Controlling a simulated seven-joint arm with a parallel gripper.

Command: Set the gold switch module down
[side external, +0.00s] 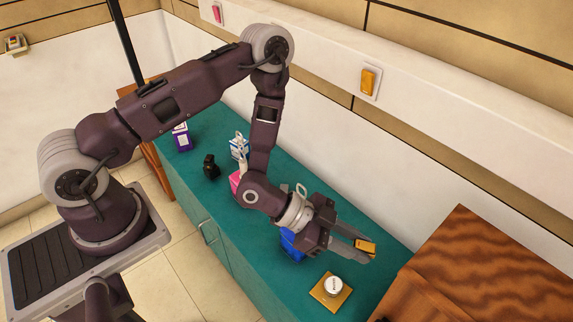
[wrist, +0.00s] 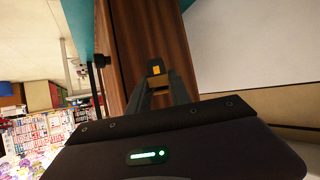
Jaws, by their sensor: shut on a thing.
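The gold switch module (side external: 366,246) is a small yellow-orange block between the fingertips of my gripper (side external: 366,252) in the side external view. My gripper is shut on it and holds it over the right part of the teal counter (side external: 285,215). In the wrist view the module (wrist: 156,70) shows as a small orange patch between the fingertips (wrist: 156,78). Its height above the counter is hard to tell.
A round silver-white tin (side external: 333,285) sits on a gold square plate (side external: 328,300) near the counter's front. A wooden cabinet (side external: 455,260) stands to the right. A blue object (side external: 291,243) lies partly behind my gripper. Small boxes (side external: 181,138) stand farther left. A gold wall switch (side external: 369,82) is on the wall.

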